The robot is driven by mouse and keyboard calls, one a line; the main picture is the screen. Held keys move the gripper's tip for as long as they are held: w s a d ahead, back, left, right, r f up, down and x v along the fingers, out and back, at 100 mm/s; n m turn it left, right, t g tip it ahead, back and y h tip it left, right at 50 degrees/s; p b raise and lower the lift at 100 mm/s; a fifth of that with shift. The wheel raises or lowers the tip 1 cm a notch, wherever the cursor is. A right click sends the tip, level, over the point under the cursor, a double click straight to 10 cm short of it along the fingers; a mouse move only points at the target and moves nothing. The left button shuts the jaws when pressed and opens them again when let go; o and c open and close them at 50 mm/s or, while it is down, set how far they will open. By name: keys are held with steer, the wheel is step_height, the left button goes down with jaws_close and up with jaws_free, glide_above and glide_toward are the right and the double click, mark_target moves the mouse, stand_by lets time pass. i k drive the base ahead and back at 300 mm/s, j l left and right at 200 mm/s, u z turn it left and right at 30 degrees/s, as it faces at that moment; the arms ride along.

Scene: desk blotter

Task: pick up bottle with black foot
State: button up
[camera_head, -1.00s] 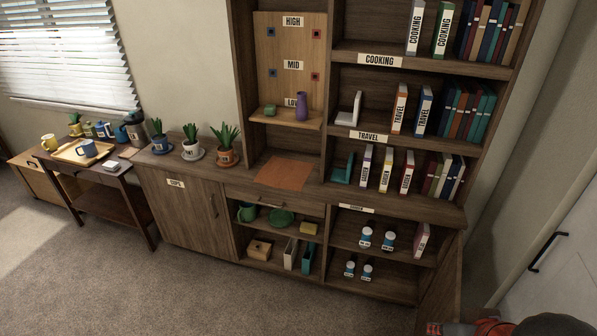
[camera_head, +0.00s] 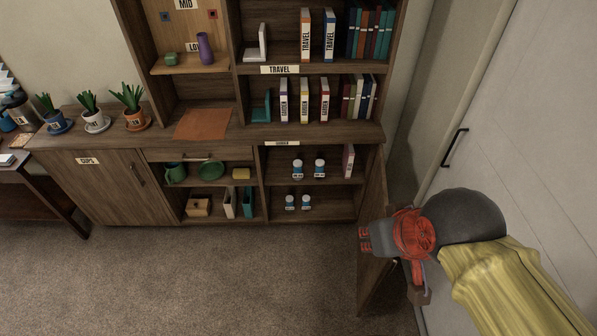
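Several small white and blue bottles stand in the open right-hand cabinet. Two are on its upper shelf, a left one (camera_head: 298,169) and a right one (camera_head: 319,169). Two more are on the lower shelf, a left one (camera_head: 290,202) and a right one (camera_head: 306,202). They are too small to tell which has a black foot. My gripper (camera_head: 365,238), dark with red parts, is at the right, by the open cabinet door and apart from the bottles. Its fingers are too small and unclear to tell open from shut.
The open door (camera_head: 373,232) stands out between my arm and the cabinet. A white and pink book (camera_head: 348,161) stands right of the upper bottles. A green plate (camera_head: 211,171) and containers fill the shelves to the left. The carpet (camera_head: 220,280) in front is clear.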

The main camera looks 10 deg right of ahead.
mark_target(319, 174)
steer(key=i+j+z, duration=0.25)
steer(key=i+j, duration=0.3)
steer(key=i+j+z, duration=0.25)
steer(key=i+j, duration=0.25)
steer(key=j, duration=0.2)
steer(key=i+j+z, duration=0.15)
steer(key=j, duration=0.2)
steer(key=i+j+z, duration=0.1)
steer(key=i+j, duration=0.15)
steer(key=i+j+z, duration=0.15)
steer(key=j, duration=0.4)
